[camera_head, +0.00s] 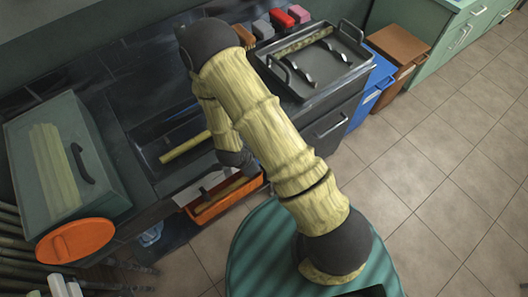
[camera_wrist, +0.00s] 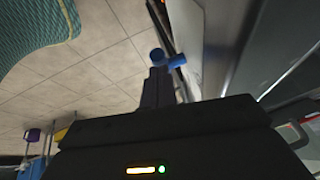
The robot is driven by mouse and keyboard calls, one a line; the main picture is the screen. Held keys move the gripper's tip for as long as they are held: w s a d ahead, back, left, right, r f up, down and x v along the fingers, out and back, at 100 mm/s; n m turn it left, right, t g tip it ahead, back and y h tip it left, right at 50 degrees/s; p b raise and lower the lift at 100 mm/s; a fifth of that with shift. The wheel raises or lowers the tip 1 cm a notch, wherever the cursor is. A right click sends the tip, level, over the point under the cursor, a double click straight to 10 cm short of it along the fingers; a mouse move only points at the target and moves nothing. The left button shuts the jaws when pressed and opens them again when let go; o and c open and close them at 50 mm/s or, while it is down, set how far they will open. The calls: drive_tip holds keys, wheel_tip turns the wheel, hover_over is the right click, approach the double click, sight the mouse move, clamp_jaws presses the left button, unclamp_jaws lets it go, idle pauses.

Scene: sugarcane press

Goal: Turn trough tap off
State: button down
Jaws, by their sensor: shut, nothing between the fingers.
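A small blue tap (camera_wrist: 168,60), with a rounded knob and a short arm to the right, shows in the wrist view just beyond my fingertips. My gripper (camera_wrist: 158,80) is shut and empty, with its dark fingers pointing at the tap. The fingertips overlap the tap's lower edge in the picture; I cannot tell whether they touch it. In the head view the dark trough (camera_head: 150,149) holds a yellow cane piece (camera_head: 186,146). My arm hides my fingers and the tap there.
An orange bin (camera_head: 217,206) stands on the floor below the trough's front. A grey-green box (camera_head: 95,160) with an orange round part is at left. A tray (camera_head: 335,68) lies on the counter at upper right, beside a blue bin (camera_head: 375,85). Tiled floor is open at right.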

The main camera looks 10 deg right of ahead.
idle(0.3)
drive_tip(key=p+v, duration=0.3)
drive_tip(key=v, duration=1)
drive_tip(key=shift+d+r+p, duration=0.15)
drive_tip(key=shift+d+p, duration=0.15)
drive_tip(key=shift+p, duration=0.1)
drive_tip(key=shift+s, duration=0.1)
